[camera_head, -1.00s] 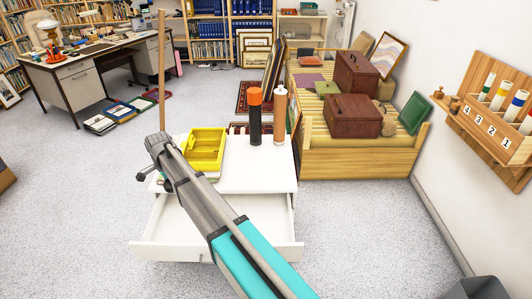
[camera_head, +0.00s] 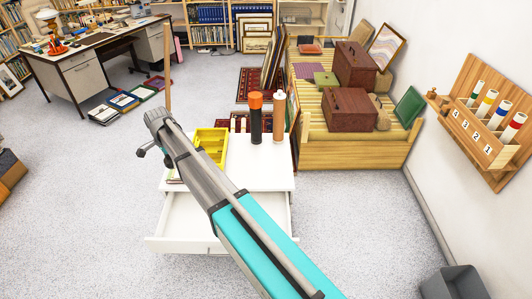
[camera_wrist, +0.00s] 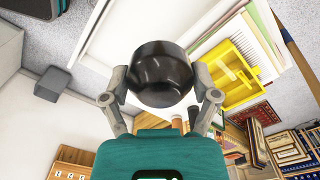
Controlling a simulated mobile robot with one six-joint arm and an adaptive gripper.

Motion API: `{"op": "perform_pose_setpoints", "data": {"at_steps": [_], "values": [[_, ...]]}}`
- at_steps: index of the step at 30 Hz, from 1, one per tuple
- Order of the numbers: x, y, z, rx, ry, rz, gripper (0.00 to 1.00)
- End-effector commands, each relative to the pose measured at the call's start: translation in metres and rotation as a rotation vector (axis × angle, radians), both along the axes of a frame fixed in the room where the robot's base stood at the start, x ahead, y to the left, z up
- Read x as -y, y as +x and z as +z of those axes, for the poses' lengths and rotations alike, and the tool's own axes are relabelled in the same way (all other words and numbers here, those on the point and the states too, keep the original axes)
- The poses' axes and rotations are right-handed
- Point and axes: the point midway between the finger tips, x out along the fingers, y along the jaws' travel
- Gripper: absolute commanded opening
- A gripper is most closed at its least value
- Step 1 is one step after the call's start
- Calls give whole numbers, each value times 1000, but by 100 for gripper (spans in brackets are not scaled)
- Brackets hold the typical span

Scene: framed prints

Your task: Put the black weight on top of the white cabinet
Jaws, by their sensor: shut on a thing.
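My gripper (camera_wrist: 160,84) is shut on the black weight (camera_wrist: 160,70), a dark, glossy round piece held between the two fingers in the wrist view. In the head view my arm reaches to the upper left, its end left of the white cabinet's top; the weight cannot be made out there. The white cabinet (camera_head: 262,172) stands in the middle of the head view with its drawer (camera_head: 215,220) pulled open toward me. My arm crosses over the cabinet and hides part of its top and drawer.
On the cabinet top stand a yellow tray (camera_head: 210,143), a black bottle with an orange cap (camera_head: 255,120) and an orange bottle with a white cap (camera_head: 279,118). The front right of the top is bare. A wooden crate (camera_head: 350,152) stands behind right; a grey bin (camera_head: 455,283) is lower right.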

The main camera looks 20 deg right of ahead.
Motion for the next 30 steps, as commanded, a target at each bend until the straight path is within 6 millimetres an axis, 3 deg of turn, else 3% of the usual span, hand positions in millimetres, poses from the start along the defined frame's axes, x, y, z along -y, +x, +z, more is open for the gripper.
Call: {"op": "perform_pose_setpoints", "data": {"at_steps": [1,3,12,30], "values": [[0,0,18,0,0,0,18],[0,0,29,0,0,0,18],[0,0,60,0,0,0,18],[0,0,64,0,0,0,18]]}}
